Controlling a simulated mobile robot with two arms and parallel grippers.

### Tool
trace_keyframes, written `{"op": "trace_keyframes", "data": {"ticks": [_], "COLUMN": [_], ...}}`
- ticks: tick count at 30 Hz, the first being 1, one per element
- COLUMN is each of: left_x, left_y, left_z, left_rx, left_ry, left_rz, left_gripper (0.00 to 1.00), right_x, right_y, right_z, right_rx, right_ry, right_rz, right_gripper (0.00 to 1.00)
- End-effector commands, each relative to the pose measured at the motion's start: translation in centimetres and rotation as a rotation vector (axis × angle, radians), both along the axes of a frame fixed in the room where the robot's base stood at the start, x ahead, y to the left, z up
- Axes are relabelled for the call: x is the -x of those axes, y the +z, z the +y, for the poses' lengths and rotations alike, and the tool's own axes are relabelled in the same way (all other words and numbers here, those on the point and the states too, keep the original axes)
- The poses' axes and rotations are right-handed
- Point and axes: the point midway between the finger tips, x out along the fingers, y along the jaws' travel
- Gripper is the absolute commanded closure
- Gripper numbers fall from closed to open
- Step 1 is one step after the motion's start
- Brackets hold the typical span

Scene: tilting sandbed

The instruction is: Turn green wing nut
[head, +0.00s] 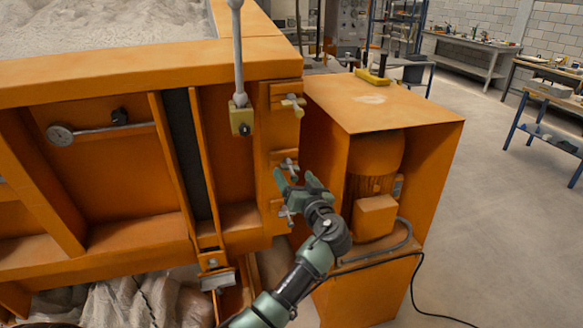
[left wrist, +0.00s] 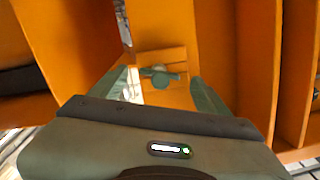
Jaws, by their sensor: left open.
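In the left wrist view a green wing nut (left wrist: 160,77) sits on an orange plate, between and beyond the two green fingers of my left gripper. In the head view a column of three wing nuts is fixed to the orange frame: a brass-coloured top one (head: 293,104), a greyish middle one (head: 288,166) and a lower one (head: 287,214). My left gripper (head: 297,181) is open and empty beside the middle and lower ones. I cannot tell from the head view which of these two is the green one. My right gripper is not in view.
The orange sandbed frame (head: 150,68) fills the left, with a lever (head: 238,60) and a dial gauge (head: 60,134). An orange motor housing (head: 385,105) stands close to the right of my gripper.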

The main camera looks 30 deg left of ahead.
Motion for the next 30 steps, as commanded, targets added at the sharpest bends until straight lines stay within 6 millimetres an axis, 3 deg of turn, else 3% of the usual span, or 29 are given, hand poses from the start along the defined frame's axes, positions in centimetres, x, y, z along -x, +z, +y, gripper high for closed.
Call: {"op": "trace_keyframes", "data": {"ticks": [3,9,19,20,26,30], "left_x": [-1.2,-2.4,-2.7,-2.7,-2.7,-2.7], "left_y": [0.4,0.1,-0.1,-0.1,-0.1,-0.1], "left_z": [1.7,3.1,3.4,3.4,3.4,3.4], "left_rx": [-0.001,0.000,0.002,0.002,0.002,0.000], "left_ry": [0.001,-0.002,-0.002,-0.002,-0.002,-0.002], "left_rz": [0.002,0.003,0.002,0.002,0.002,0.005], "left_gripper": [0.24,0.24,0.24,0.29,0.85,0.86], "right_x": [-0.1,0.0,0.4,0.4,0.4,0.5], "right_y": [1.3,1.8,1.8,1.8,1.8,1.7], "right_z": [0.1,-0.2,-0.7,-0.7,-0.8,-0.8], "right_rx": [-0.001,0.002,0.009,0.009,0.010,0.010], "right_ry": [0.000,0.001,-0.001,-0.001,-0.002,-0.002], "right_rz": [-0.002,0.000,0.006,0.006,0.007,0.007], "right_gripper": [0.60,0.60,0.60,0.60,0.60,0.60]}}
